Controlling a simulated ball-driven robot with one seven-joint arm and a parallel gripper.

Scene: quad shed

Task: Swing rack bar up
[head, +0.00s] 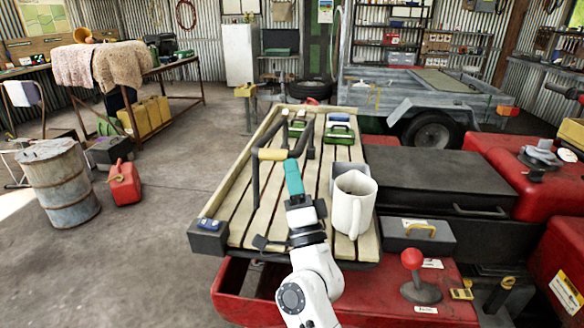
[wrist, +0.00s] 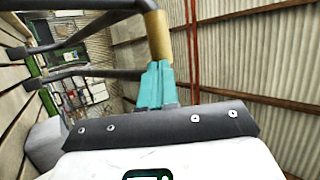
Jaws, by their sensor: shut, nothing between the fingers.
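The rack bar is a dark tubular hoop with a yellow grip sleeve (head: 272,154), standing raised above the wooden slatted rack (head: 236,222). In the wrist view the yellow sleeve (wrist: 158,38) is just beyond my fingertips, with dark tubes running left from it. My gripper (head: 294,165) has teal fingers, shut and empty, close to the sleeve's right end; the fingers also show in the wrist view (wrist: 156,80). I cannot tell whether the fingertips touch the bar. The bar's exact tilt is unclear.
A white jug (head: 352,208) stands on the slats right of my gripper, in front of a grey box (head: 346,170). Green cases (head: 339,134) lie at the rack's far end. A black box (head: 430,178) borders the right side. Open floor lies to the left.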

